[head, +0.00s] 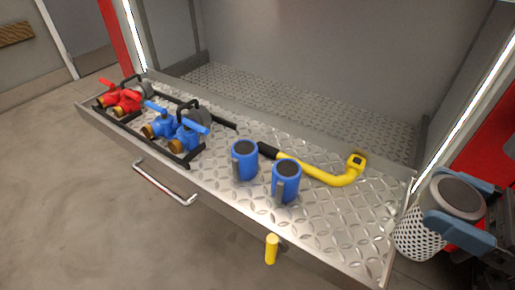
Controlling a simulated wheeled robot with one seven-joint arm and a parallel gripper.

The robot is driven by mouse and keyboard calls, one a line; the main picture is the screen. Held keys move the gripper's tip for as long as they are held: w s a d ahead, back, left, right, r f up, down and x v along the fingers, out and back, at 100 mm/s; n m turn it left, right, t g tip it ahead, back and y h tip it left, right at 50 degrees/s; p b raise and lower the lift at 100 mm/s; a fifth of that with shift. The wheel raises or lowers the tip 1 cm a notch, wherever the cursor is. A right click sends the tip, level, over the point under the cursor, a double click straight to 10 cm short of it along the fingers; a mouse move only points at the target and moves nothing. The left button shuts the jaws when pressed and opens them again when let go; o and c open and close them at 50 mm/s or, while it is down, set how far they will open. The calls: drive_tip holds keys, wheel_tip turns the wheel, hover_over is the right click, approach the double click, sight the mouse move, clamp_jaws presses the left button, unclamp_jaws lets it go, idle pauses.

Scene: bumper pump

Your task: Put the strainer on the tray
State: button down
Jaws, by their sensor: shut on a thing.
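The strainer (418,236) is a white perforated cylinder with a dark round top in a pale rim, at the right of the head view. My gripper (457,213) is shut on the strainer near its top, with a blue-grey finger on either side. The strainer is held beside the right end of the tray and looks slightly tilted. I cannot tell whether it touches the tray's edge. The tray (335,222) is a metal diamond-plate pull-out shelf running across the middle of the view.
On the tray stand two blue cylinders (244,160) (286,182), a yellow bent tool (330,177), and red (122,101) and blue valves (176,128) in a black rack. The tray's right end is clear. A handle (165,184) and yellow knob (271,249) project from its front.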

drive_tip(key=shift+s+f, duration=0.2)
drive_tip(key=shift+s, duration=0.7)
drive_tip(key=w+a+f+b, duration=0.1)
drive_tip(key=w+a+f, duration=0.3)
drive_tip(key=w+f, duration=0.7)
drive_tip(key=shift+b, duration=0.4)
drive_tip(key=shift+d+f, duration=0.1)
drive_tip(key=shift+f, duration=0.1)
unclamp_jaws()
drive_tip(key=v, duration=1.2)
drive_tip(key=shift+w, duration=0.15)
